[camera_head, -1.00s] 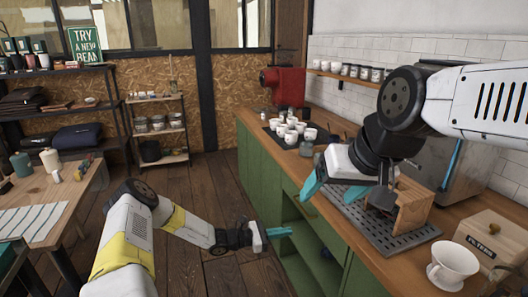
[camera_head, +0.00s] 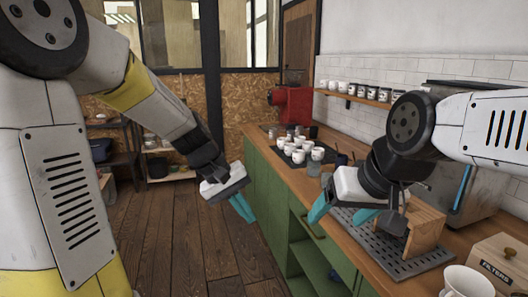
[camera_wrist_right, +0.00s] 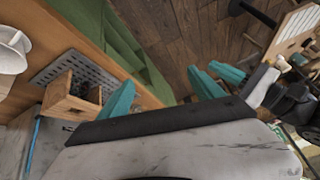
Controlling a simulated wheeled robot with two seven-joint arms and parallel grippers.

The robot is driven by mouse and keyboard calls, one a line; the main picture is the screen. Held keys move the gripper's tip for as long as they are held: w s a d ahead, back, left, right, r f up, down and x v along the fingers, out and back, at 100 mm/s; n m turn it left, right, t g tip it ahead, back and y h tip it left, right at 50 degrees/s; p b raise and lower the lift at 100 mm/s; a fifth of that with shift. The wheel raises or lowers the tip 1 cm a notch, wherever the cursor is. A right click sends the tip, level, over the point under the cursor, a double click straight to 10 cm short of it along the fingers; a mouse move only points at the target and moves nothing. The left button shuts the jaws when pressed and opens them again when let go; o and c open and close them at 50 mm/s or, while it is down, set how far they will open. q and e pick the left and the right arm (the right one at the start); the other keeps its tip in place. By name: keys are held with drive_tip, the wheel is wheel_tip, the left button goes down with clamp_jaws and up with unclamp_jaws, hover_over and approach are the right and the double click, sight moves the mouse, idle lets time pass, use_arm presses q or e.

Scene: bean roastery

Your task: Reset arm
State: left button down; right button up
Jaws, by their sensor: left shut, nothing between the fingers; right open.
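My left gripper (camera_head: 243,208) hangs over the floor, left of the green counter. Its teal fingers are together with nothing between them, pointing down and right. My left arm fills the left side of the head view, its forearm reaching down to the gripper. My right gripper (camera_head: 335,218) is open above the counter, its teal fingers spread and empty, close to a small wooden box (camera_head: 427,229). In the right wrist view, the right gripper (camera_wrist_right: 163,92) also shows open, with the wooden box (camera_wrist_right: 58,100) left of its fingers.
The wooden counter top (camera_head: 355,262) carries a perforated metal tray (camera_head: 395,265), a white cup (camera_head: 466,282), a filters box (camera_head: 497,262), a group of white cups and a red machine (camera_head: 293,104). The floor (camera_head: 165,240) beside the counter is clear.

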use_arm(q)
drive_tip(key=s+a+r+m+t+y, duration=0.1)
drive_tip(key=s+a+r+t, duration=0.1)
drive_tip(key=s+a+r, duration=0.2)
drive_tip(key=s+a+r+m+t+y, duration=0.2)
drive_tip(key=s+a, duration=0.4)
drive_tip(key=s, duration=0.3)
wheel_tip(320, 180, up, 3)
drive_tip(key=shift+s+f+t, duration=0.15)
drive_tip(key=shift+s+t, duration=0.05)
drive_tip(key=shift+t, duration=0.3)
